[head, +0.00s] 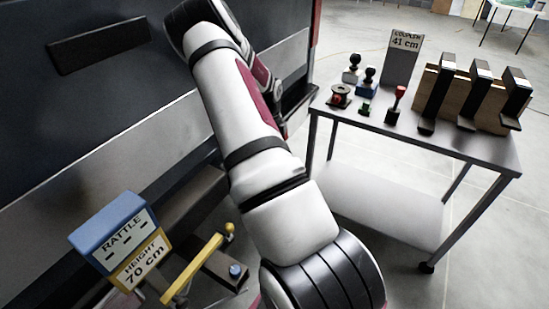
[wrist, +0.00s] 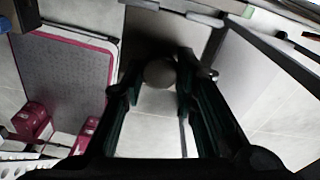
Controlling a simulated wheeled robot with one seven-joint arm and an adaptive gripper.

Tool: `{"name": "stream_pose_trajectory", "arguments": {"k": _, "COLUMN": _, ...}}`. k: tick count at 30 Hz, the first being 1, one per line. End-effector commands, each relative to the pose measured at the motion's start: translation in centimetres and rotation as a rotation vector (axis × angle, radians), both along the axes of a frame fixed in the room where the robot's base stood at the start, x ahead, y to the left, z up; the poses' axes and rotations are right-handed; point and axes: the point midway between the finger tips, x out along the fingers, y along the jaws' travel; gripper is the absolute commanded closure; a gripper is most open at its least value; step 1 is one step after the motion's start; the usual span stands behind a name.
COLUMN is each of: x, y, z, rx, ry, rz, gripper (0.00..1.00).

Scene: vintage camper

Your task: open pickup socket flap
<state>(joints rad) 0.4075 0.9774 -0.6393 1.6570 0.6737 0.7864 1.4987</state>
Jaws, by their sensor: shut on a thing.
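My gripper (wrist: 160,80) shows in the wrist view with its two dark fingers on either side of a small round grey piece (wrist: 160,72). The fingers are closed on this piece. It may be part of the socket flap, but the view is too dark and blurred to be sure. In the head view my arm reaches up over the vehicle's side and bends down behind itself, so it hides the gripper's fingers and the piece. No socket or flap can be made out in the head view.
The dark vehicle side with a silver band (head: 120,140) stands at left. A metal trolley (head: 440,150) with ball couplings and wooden blocks stands at right. A blue and yellow sign box (head: 115,225) and a yellow bar (head: 192,268) are low at left.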

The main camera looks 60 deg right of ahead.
Motion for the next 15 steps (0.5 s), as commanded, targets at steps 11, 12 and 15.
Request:
{"name": "stream_pose_trajectory", "arguments": {"k": 11, "x": 0.80, "y": -0.08, "z": 0.48, "rx": -0.015, "ry": 0.156, "rz": -0.001, "gripper": 1.00}}
{"name": "stream_pose_trajectory", "arguments": {"k": 12, "x": 0.79, "y": -0.07, "z": 0.53, "rx": -0.015, "ry": 0.163, "rz": -0.001, "gripper": 1.00}}
{"name": "stream_pose_trajectory", "arguments": {"k": 15, "x": 0.81, "y": -0.03, "z": 0.61, "rx": -0.015, "ry": 0.174, "rz": -0.002, "gripper": 1.00}}
